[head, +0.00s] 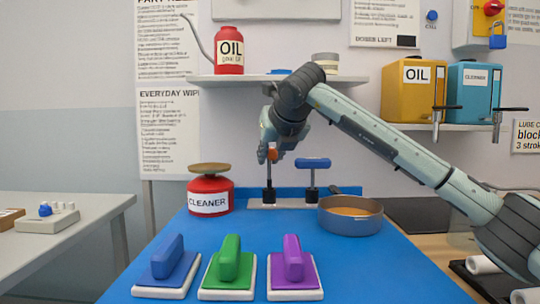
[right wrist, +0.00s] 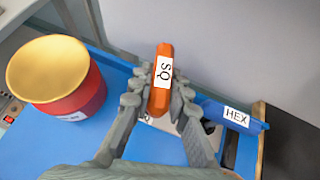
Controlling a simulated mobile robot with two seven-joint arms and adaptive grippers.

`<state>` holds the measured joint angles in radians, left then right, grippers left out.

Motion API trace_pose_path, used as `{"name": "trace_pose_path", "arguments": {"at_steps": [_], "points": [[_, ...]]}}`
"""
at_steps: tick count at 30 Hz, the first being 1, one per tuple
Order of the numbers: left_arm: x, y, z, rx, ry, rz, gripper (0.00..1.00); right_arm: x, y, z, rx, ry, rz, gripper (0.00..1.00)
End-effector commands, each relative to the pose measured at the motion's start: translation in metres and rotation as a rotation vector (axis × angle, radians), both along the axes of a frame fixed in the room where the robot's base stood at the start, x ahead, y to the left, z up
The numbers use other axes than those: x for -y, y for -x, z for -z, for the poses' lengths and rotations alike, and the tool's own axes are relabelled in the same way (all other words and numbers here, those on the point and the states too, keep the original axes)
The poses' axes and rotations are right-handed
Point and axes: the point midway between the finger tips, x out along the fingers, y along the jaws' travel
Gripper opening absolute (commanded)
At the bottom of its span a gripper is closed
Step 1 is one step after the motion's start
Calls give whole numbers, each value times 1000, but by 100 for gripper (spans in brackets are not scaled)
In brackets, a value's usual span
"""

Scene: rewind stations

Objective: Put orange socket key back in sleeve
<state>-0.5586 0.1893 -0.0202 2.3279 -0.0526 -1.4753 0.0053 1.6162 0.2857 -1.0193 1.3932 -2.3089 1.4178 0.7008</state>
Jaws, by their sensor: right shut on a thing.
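The orange socket key (right wrist: 162,80) has an "SQ" label on its handle. My right gripper (right wrist: 160,105) is shut on that handle. In the head view the right gripper (head: 270,153) is above the pale holder plate (head: 290,204) at the back of the blue bench, and a little of the orange handle (head: 272,155) shows. The key's dark shaft points down, upright, in line with the left black sleeve (head: 269,195); I cannot tell how deep it sits. A blue key (head: 312,163) labelled "HEX" (right wrist: 236,117) stands upright to its right. My left gripper is not in view.
A red cleaner can (head: 209,195) stands left of the holder, and a round pan (head: 350,215) stands right and nearer. Blue, green and purple-handled blocks (head: 228,270) line the front. A shelf (head: 285,79) hangs above. The bench middle is clear.

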Motion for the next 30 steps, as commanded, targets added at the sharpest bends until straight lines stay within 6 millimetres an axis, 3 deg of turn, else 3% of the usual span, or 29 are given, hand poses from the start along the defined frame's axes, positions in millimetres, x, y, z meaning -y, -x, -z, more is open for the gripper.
{"name": "trace_pose_path", "arguments": {"at_steps": [28, 29, 30], "points": [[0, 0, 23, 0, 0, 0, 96, 0, 0, 24, 1, 0, 0, 0], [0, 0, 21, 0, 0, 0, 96, 0, 0, 23, 1, 0, 0, 20], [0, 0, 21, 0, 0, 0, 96, 0, 0, 23, 1, 0, 0, 25]]}}
